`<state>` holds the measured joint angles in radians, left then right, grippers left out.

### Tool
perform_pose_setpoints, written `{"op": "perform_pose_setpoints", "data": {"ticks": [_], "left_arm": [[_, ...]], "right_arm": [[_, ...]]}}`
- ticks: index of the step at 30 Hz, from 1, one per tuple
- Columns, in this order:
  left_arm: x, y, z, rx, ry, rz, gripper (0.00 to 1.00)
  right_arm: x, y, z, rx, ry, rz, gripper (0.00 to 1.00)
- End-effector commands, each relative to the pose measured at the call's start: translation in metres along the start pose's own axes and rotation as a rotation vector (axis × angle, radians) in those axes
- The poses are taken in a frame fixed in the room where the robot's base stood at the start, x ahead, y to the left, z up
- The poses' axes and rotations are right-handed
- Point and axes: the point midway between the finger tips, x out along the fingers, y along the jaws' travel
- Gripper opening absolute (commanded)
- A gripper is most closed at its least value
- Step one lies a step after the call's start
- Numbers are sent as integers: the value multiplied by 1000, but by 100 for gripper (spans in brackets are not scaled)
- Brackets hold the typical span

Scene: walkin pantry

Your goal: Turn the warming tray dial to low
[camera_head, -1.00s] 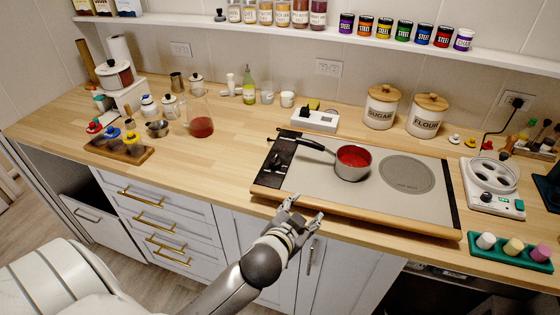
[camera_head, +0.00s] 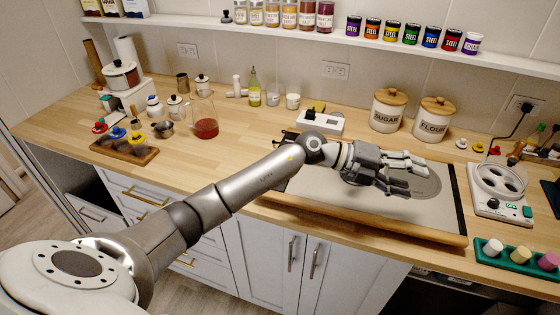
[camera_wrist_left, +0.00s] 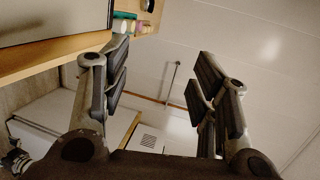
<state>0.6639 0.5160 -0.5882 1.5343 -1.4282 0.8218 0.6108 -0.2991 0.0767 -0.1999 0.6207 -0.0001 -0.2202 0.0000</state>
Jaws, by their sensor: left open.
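The broad grey slab with a wooden front edge, which looks like the warming tray (camera_head: 425,213), lies on the counter. Its black left strip, where controls showed earlier, is now mostly covered by my left arm, so I cannot make out the dial or its setting. The red saucepan on the tray is hidden too. My left gripper (camera_head: 418,175) is over the right part of the tray, near the round plate mark, with its fingers pointing right. In the left wrist view the left gripper (camera_wrist_left: 160,85) is open and empty. My right gripper is not in view.
A white appliance with round openings (camera_head: 500,206) and a green tray (camera_head: 490,262) with coloured cylinders stand to the right. The sugar canister (camera_head: 388,112), the flour canister (camera_head: 431,120) and a white box (camera_head: 318,122) stand behind.

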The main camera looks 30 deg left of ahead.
Motion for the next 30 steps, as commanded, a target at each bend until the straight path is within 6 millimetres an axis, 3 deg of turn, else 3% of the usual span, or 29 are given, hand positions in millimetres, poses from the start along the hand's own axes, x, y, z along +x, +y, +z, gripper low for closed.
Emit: {"op": "perform_pose_setpoints", "data": {"ticks": [5, 9, 15, 18, 23, 30], "left_arm": [[-47, 49, 44, 68, 43, 418, 55], [-112, 76, 81, 38, 18, 739, 55], [-224, 84, 117, -99, -77, 1126, 55], [-265, 80, 122, -170, -119, 1248, 55], [-296, 77, 123, -233, -151, 1337, 55], [-292, 103, 121, -240, -149, 1345, 55]], "right_arm": [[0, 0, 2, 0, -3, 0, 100], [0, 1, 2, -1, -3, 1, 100], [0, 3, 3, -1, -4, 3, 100], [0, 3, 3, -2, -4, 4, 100], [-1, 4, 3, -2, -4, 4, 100], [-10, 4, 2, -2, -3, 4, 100]]}}
